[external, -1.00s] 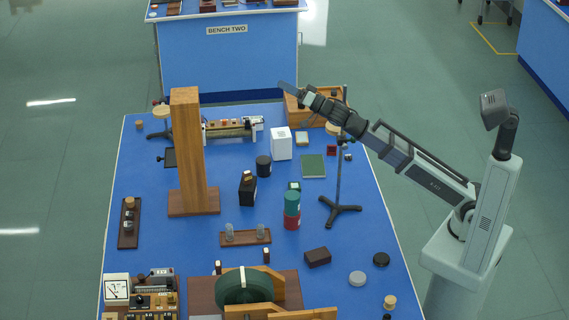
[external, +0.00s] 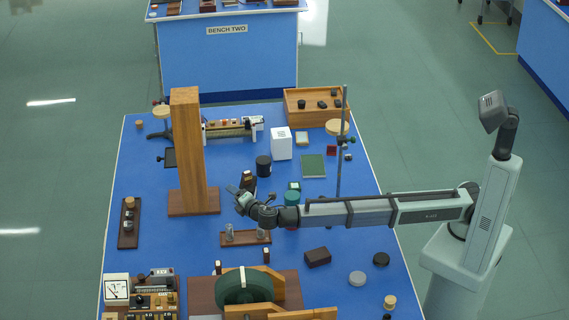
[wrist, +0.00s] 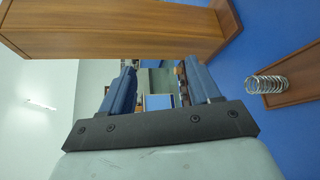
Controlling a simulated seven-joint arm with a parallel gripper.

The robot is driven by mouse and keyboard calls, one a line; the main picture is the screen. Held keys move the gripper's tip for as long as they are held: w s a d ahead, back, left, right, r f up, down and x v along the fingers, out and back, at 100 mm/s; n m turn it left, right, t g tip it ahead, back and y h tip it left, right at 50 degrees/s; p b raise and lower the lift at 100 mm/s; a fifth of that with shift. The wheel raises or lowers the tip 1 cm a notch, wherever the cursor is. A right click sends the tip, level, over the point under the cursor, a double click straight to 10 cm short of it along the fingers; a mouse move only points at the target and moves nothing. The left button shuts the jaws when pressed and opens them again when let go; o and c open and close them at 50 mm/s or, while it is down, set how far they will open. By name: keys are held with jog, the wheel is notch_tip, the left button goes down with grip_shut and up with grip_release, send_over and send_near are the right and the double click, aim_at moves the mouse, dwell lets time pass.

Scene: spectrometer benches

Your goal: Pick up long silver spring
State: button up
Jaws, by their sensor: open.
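Two upright silver coil springs stand on a small brown wooden tray (external: 245,239) in the external view, a left one (external: 229,232) and a right one (external: 261,230). I cannot tell which is longer. The wrist view shows one silver spring (wrist: 266,84) on a wooden tray (wrist: 290,88) at the right, outside the fingers. My gripper (external: 239,196) is open and empty. In the external view it appears just above the springs, pointing left toward the wooden post. In the wrist view its two fingers (wrist: 160,84) have nothing between them.
A tall wooden post (external: 187,145) on a flat base (external: 193,203) stands just left of my gripper; it fills the top of the wrist view (wrist: 120,28). A retort stand (external: 341,130), a dark brown block (external: 317,257) and a green wheel (external: 242,286) are nearby.

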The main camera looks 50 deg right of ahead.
jog(key=s+a+f+n+h, duration=0.35)
jog(key=a+f+n, duration=0.2)
jog(key=f, duration=0.35)
jog(key=n+h, duration=0.1)
jog(key=n, duration=0.4)
send_near(236, 222)
jog(key=shift+s+a+r, duration=0.35)
jog(key=shift+s+a, duration=0.2)
jog(key=shift+a, duration=0.05)
jog(key=shift+s+a+f+n+h, duration=0.1)
jog(key=shift+s+f+n+h, duration=0.15)
jog(key=shift+f+n+h, duration=0.15)
jog(key=x, duration=0.8)
jog(key=shift+w, duration=0.15)
jog(key=shift+x, duration=2.7)
jog(key=shift+f, duration=0.1)
jog(key=shift+c, duration=0.3)
jog(key=c, duration=1)
jog(key=shift+o, duration=0.2)
